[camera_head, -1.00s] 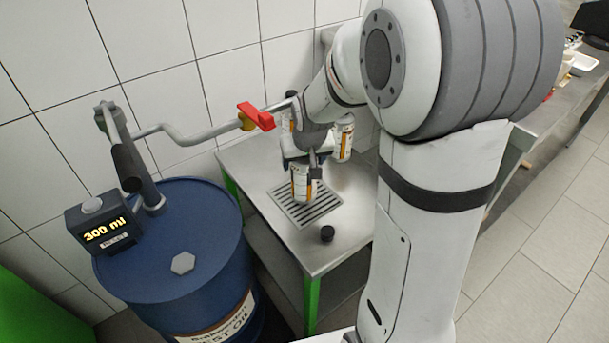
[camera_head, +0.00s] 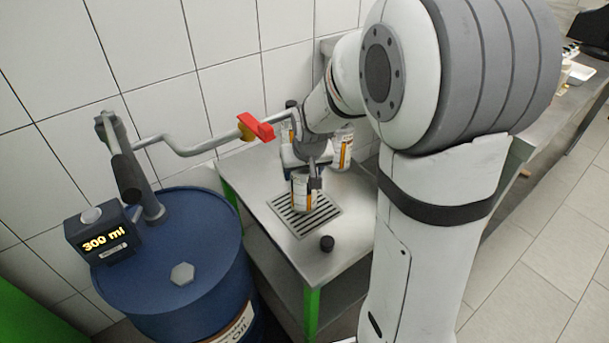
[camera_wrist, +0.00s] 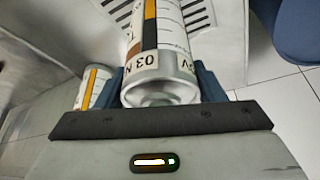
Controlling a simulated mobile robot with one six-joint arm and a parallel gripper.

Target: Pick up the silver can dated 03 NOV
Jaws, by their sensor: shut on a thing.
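The silver can (camera_wrist: 160,60) has a white label with an orange, brown and black strip. Its printing reads "03 N" on one side and "OV" on the other. My gripper (camera_wrist: 162,82) is shut on it, with one blue finger on each side. In the head view the can (camera_head: 303,194) is upright at the slotted grate on the steel table, held by my gripper (camera_head: 305,178). I cannot tell whether its base touches the grate.
A second can (camera_head: 341,152) stands behind on the right, and another (camera_head: 289,124) is partly hidden near the wall. A small black cap (camera_head: 327,243) lies near the table's front edge.

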